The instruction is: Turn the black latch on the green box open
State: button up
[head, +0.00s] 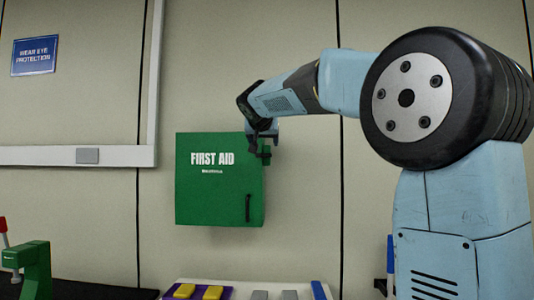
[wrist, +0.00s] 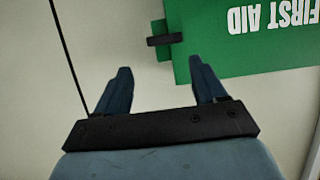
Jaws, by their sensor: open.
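The green box (head: 212,195) marked FIRST AID is on the wall left of my arm and looks closed. Its black latch (wrist: 164,40) shows in the wrist view as a short dark bar across a green tab at the box's edge. In the head view this tab is at the upper right side, partly hidden by my gripper (head: 261,143). In the wrist view my gripper (wrist: 160,66) is open and empty, its fingers apart. The latch lies just beyond the fingertips, in line with the gap. I see no contact.
A black handle (head: 248,208) is low on the box's front. A green clamp-like tool (head: 35,265) stands at lower left, and a tray with purple and yellow pieces (head: 212,292) lies below the box.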

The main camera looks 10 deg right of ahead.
aim_at(264, 155)
jog(key=x, duration=0.9)
jog(key=shift+c, duration=0.3)
